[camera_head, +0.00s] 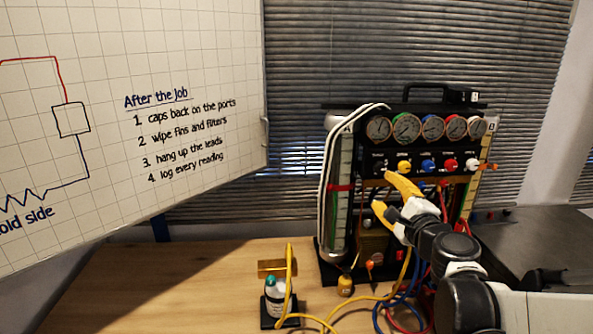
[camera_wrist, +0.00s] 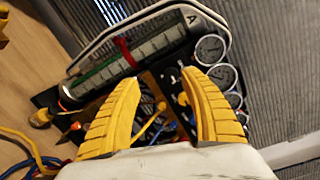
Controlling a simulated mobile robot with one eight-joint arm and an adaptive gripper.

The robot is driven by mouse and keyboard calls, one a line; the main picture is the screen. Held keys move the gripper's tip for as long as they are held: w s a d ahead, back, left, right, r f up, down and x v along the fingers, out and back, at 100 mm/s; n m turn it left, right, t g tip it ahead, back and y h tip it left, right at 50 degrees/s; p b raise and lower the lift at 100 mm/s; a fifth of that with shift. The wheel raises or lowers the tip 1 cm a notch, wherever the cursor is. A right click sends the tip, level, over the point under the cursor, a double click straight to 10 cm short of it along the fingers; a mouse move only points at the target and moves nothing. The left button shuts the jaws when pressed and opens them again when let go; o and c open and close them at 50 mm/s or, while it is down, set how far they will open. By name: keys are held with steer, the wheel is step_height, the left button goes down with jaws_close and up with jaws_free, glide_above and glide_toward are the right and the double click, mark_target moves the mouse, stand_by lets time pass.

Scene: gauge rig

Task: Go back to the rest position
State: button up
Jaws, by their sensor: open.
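My gripper (camera_head: 388,196) is open in front of the gauge rig, its yellow fingers apart and pointing at the panel. In the wrist view my gripper (camera_wrist: 165,85) shows nothing held between its fingers. The gauge rig (camera_head: 408,104) stands on the wooden table with a row of round gauges and coloured knobs below them. In the wrist view the rig's gauges (camera_wrist: 210,50) lie beyond the right finger. A clear graduated cylinder (camera_wrist: 125,65) lies beyond the left finger. My arm hides the lower right part of the rig.
A small bottle (camera_head: 277,290) on a dark base stands on the table (camera_head: 150,280), left of the rig. Yellow, blue and red hoses lie in front of the rig. A whiteboard (camera_head: 190,60) fills the upper left. A dark grey surface (camera_head: 545,240) is at right.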

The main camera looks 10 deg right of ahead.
steer(key=s+a+f+n+g+y+b, duration=0.1)
steer(key=s+a+f+n+g+y, duration=0.35)
steer(key=s+a+n, duration=0.75)
steer(key=s+d+f+n+g+h+b, duration=0.1)
steer(key=s+d+f+n+g+h, duration=0.1)
steer(key=s+f+n+g+h, duration=0.3)
steer(key=s+f+n+g, duration=0.1)
steer(key=s+f+n, duration=0.3)
steer(key=s+f, duration=0.2)
steer(key=shift+s+d, duration=0.15)
steer(key=shift+s, duration=1.25)
